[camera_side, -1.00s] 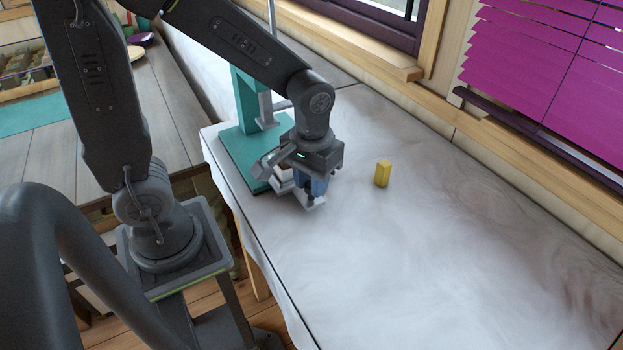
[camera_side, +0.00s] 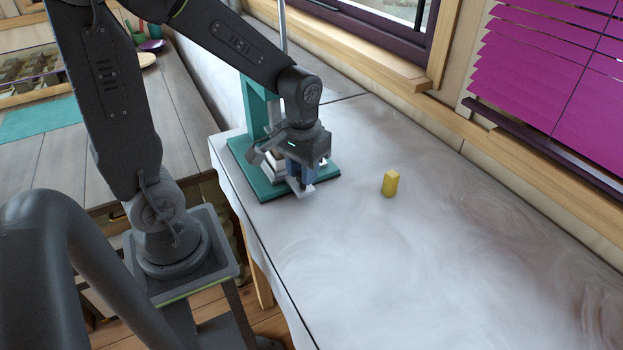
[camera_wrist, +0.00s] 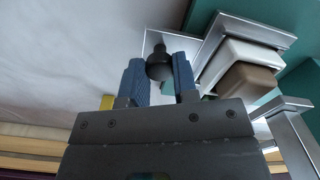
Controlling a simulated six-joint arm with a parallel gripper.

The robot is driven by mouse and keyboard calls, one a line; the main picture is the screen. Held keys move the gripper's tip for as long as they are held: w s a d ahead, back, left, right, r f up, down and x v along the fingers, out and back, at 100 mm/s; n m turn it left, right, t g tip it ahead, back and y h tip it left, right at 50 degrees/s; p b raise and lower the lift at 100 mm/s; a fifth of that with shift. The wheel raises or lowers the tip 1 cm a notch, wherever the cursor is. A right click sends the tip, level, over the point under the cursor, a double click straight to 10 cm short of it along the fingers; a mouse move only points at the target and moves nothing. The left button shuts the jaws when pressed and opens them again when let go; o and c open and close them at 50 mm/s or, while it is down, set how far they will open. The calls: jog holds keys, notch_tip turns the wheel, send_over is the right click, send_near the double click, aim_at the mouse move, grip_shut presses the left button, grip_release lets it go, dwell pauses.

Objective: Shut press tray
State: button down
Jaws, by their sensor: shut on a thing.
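The teal press (camera_side: 262,187) stands at the far end of the white-covered table, with its upright column behind my gripper. My gripper (camera_side: 302,178) is low in front of the press. In the wrist view its blue fingers (camera_wrist: 158,80) are shut on a dark round knob (camera_wrist: 159,62) that stands on the pale metal tray (camera_wrist: 220,45). A white block with a brown face (camera_wrist: 245,72) sits in the tray. The tray's front end (camera_side: 300,191) shows below my fingers in the side view, close to the press base's edge. My gripper hides much of the tray there.
A yellow block (camera_side: 390,183) stands upright on the table to the right of my gripper. The table right of and nearer than it is clear. A window and magenta blind (camera_side: 560,70) line the wall behind.

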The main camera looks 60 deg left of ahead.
jog(key=shift+a, duration=0.15)
jog(key=c, duration=0.9)
grip_release()
notch_tip(320, 180, up, 14)
jog(key=shift+f, duration=0.1)
